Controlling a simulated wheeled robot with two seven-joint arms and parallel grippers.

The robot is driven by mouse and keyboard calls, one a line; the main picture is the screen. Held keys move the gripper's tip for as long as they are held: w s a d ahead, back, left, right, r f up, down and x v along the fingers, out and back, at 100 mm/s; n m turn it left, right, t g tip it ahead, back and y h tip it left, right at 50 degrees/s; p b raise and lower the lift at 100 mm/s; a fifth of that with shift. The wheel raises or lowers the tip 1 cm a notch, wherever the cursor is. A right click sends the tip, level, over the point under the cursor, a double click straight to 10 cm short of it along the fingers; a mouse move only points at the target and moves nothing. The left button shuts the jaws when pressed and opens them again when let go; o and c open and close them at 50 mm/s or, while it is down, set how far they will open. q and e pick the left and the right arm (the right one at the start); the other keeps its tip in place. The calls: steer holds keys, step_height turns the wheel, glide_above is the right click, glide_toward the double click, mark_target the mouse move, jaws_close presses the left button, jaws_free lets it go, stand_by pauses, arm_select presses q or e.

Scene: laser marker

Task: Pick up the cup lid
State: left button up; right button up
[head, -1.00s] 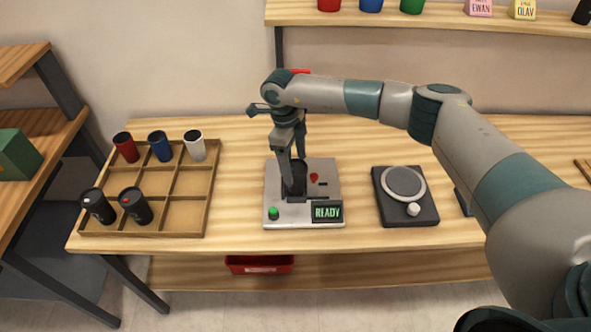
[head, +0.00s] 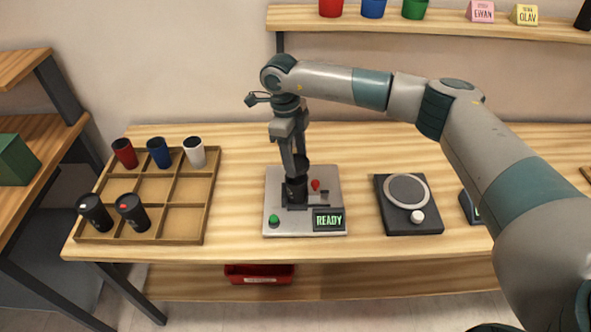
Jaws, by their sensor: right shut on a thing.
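The laser marker (head: 272,184) stands mid-table with its screen reading READY. A black cup (head: 296,191) stands upright in its holder. My right gripper (head: 301,160) points down just above the cup. It is shut on a small dark piece (head: 303,165), which looks like the black cup lid. The fingers partly hide this piece, and the gap between it and the cup is hard to judge. My left gripper is not in view.
A wooden divided tray (head: 187,219) at left holds red, blue and white cups and two black lidded cups. A dark device with a round plate (head: 406,190) stands right of the marker. A shelf (head: 430,20) runs above. The table between tray and marker is clear.

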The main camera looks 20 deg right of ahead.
steer(key=s+d+r+b, duration=0.4)
steer(key=s+d+r, duration=0.1)
steer(key=s, duration=0.5)
steer(key=shift+d+r, duration=0.4)
steer(key=shift+r, duration=0.4)
steer(key=s+a+n+t, duration=0.1)
steer(key=s+a+n, duration=0.1)
steer(key=n, duration=1.1)
steer(key=s+a+r+n+t+y, duration=0.1)
steer(key=s+n, duration=0.3)
steer(key=n, duration=0.8)
steer(key=shift+a+n+t, duration=0.4)
steer(key=shift+a, duration=0.35)
